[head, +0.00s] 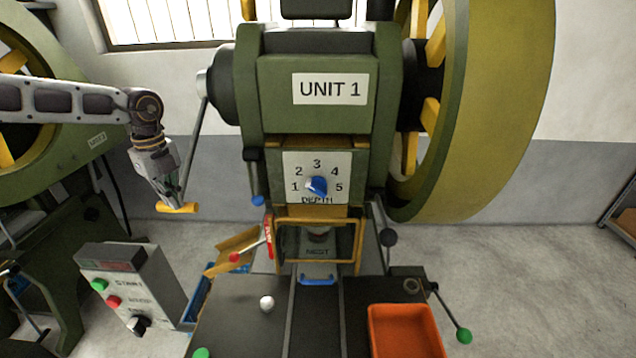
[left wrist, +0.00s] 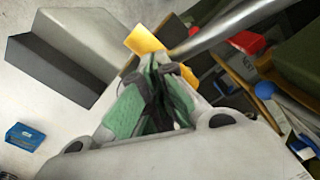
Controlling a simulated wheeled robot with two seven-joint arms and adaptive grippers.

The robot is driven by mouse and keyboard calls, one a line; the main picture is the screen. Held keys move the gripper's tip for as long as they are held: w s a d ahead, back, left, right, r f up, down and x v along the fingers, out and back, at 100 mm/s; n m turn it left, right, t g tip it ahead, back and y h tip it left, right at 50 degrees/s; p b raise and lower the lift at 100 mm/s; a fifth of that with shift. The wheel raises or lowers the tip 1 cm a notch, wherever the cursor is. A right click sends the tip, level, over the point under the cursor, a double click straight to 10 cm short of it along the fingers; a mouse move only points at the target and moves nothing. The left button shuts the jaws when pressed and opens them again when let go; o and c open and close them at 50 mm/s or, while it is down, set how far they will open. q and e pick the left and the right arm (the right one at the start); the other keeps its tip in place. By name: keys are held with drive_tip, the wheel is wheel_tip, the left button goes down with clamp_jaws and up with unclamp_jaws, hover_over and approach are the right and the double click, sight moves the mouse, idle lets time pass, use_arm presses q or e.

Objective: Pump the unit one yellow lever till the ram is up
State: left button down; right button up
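The yellow lever is a grey rod on the left side of the unit one press (head: 315,55), hanging down and ending in a yellow grip (head: 178,207). My left gripper (head: 172,202) is at that grip, pointing down. In the left wrist view the yellow grip (left wrist: 145,40) shows on both sides of the fingertips (left wrist: 158,64), which are closed together around it. The ram (head: 318,236) is partly hidden behind the yellow guard frame (head: 358,240), above the nest, so its exact height is hard to tell. My right gripper is not in view.
A control box (head: 140,295) with green and red buttons stands below my left gripper. An orange bin (head: 405,332) is on the press table at the right. A depth dial (head: 317,186) is on the press front. A blue box (left wrist: 25,136) lies on the floor.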

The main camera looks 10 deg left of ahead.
use_arm(q)
drive_tip(key=shift+w+a+f+b, duration=0.1)
drive_tip(key=shift+w+f+b, duration=0.1)
drive_tip(key=shift+f+b, duration=0.3)
drive_tip(key=shift+w+a+f+b, duration=0.1)
drive_tip(key=shift+w+f+b, duration=0.15)
drive_tip(key=shift+f, duration=0.45)
drive_tip(key=shift+w+f+b, duration=0.5)
drive_tip(key=shift+f+b, duration=0.15)
drive_tip(key=shift+f, duration=0.1)
drive_tip(key=shift+w+f+b, duration=0.35)
drive_tip(key=shift+f+b, duration=0.05)
drive_tip(key=shift+f, duration=0.15)
drive_tip(key=shift+s+f+b, duration=0.1)
drive_tip(key=shift+f+b, duration=0.1)
drive_tip(key=shift+b, duration=0.45)
